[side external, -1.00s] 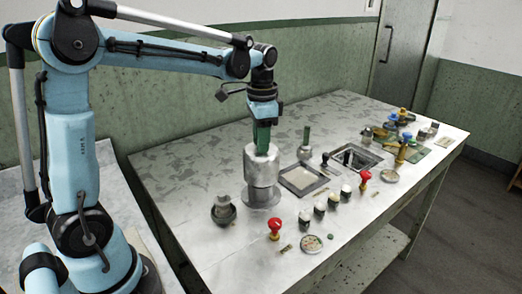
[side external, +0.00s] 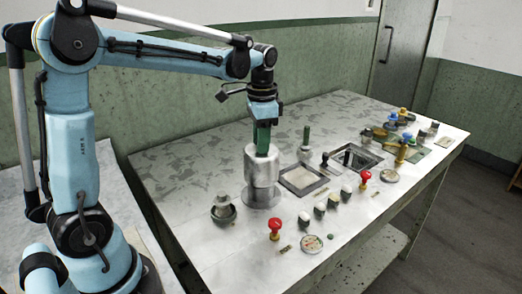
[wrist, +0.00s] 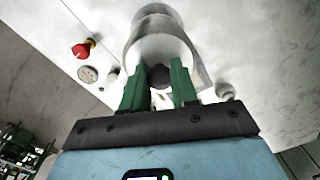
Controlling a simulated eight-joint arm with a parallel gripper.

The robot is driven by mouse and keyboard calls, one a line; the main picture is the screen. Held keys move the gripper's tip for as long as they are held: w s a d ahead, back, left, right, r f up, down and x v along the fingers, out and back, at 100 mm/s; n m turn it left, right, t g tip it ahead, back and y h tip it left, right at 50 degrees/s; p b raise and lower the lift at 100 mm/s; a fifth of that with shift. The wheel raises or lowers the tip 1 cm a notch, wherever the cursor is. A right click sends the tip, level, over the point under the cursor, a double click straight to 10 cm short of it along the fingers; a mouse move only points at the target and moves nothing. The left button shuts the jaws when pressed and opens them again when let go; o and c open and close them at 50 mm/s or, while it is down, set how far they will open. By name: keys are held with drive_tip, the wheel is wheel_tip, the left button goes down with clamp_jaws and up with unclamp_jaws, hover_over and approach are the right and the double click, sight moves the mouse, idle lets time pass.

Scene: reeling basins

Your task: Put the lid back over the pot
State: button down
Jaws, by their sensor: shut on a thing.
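My gripper (side external: 263,150) points down with its green fingers at the top of a stacked pale metal cylinder. The wider upper part, which looks like the lid (side external: 261,169), sits over a narrower lower part, which looks like the pot (side external: 262,195), upright on the table. In the wrist view the green fingers (wrist: 159,80) are shut on a dark knob at the near end of the lid (wrist: 165,50). Whether the lid is fully seated on the pot cannot be told. The pot's inside is hidden.
A small bowl (side external: 233,214) with a grey piece in it stands left of the pot. A red mushroom knob (side external: 274,226) and a round dial (side external: 311,244) are in front. A square framed plate (side external: 303,180), several dark-and-white knobs and a recessed basin (side external: 357,158) lie to the right. The table's back left is clear.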

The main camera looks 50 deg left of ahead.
drive_tip(key=shift+f, duration=0.25)
drive_tip(key=shift+f, duration=0.35)
drive_tip(key=shift+f, duration=0.95)
idle(0.4)
drive_tip(key=shift+f, duration=0.35)
drive_tip(key=shift+f, duration=1.05)
idle(0.7)
drive_tip(key=shift+c, duration=1.6)
unclamp_jaws()
drive_tip(key=shift+r, duration=0.15)
